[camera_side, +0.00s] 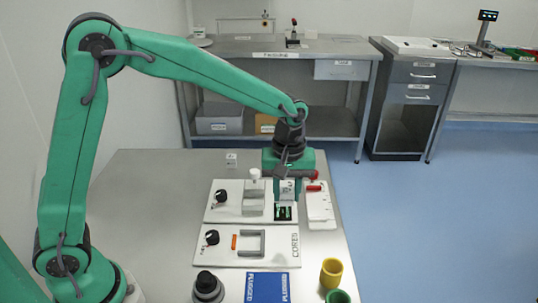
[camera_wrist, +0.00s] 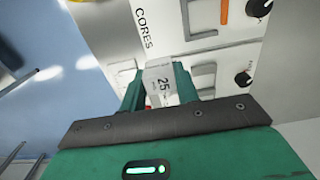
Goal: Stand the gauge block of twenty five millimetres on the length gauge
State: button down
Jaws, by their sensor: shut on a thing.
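My gripper (camera_side: 287,198) is shut on the gauge block (camera_wrist: 160,82), a pale grey block marked 25 between the two green fingers in the wrist view. In the side view the fingers hang over the right part of the upper white panel (camera_side: 212,212), and the block (camera_side: 288,186) is partly hidden by them. That panel carries a grey stand (camera_side: 254,196) with a white top, a black knob and a dark display with green digits (camera_side: 286,212); this looks like the length gauge. I cannot tell whether the block touches anything below.
A white tray (camera_side: 320,210) with a red item lies right of the gripper. The CORES panel (camera_side: 280,258) with a grey U-shaped frame is in front. A small white block (camera_side: 231,159) stands behind.

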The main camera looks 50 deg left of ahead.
jog(key=w+d, duration=0.6)
jog(key=d, duration=0.1)
jog(key=shift+d, duration=0.35)
jog(key=shift+w+f, duration=0.1)
jog(key=shift+w, duration=0.05)
send_over(315, 207)
notch_tip(315, 207, down, 7)
jog(key=shift+r, duration=0.1)
jog(key=shift+f, duration=2.05)
jog(key=shift+f, duration=0.1)
jog(key=c, duration=1)
grip_release()
jog(key=shift+c, duration=0.2)
